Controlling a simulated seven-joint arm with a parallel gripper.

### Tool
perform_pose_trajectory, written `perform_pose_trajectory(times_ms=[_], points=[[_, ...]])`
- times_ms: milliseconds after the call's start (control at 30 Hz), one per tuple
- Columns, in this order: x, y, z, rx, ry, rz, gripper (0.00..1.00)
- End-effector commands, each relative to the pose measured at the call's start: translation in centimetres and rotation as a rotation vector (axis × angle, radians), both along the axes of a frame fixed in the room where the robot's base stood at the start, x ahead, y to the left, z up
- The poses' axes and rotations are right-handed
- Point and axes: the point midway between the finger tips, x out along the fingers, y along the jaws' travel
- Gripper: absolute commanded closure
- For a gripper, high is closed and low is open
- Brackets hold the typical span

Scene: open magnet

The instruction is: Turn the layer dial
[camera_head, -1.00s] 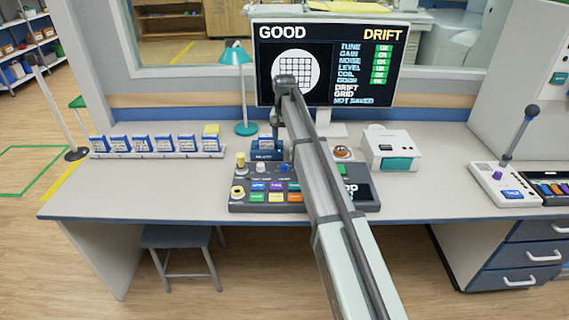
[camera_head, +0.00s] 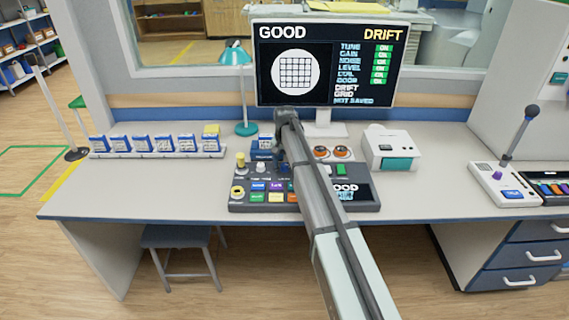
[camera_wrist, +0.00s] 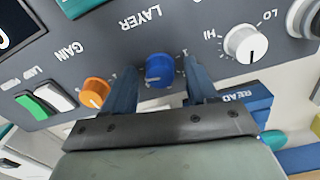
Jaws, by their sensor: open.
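The layer dial (camera_wrist: 160,70) is a blue knob under the word LAYER on the dark grey console (camera_head: 238,205). In the wrist view my gripper (camera_wrist: 160,66) is open, with one finger on each side of the dial. Small gaps show between the dial and the fingers, and it is not gripped. In the head view my gripper (camera_head: 281,160) is low over the console, and the arm hides the dial there. The screen (camera_head: 330,62) behind reads GOOD and DRIFT, with a round grid picture.
In the wrist view an orange GAIN knob (camera_wrist: 95,92) is close beside one finger, and a white HI-LO knob (camera_wrist: 246,44) is on the other side. A blue READ part (camera_wrist: 245,98) lies near the gripper. A white box (camera_head: 390,147) stands right of the console.

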Motion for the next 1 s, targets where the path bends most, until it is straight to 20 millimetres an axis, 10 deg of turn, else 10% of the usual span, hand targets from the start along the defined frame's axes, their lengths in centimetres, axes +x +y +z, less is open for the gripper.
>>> perform_pose_trajectory(times_ms=[133,700,1000], points=[[0.0,0.0,0.01,0.0,0.0,0.0,0.42],[0.01,-0.01,0.04,0.0,0.0,0.0,0.97],[0.02,-0.02,0.04,0.0,0.001,0.034,0.99]])
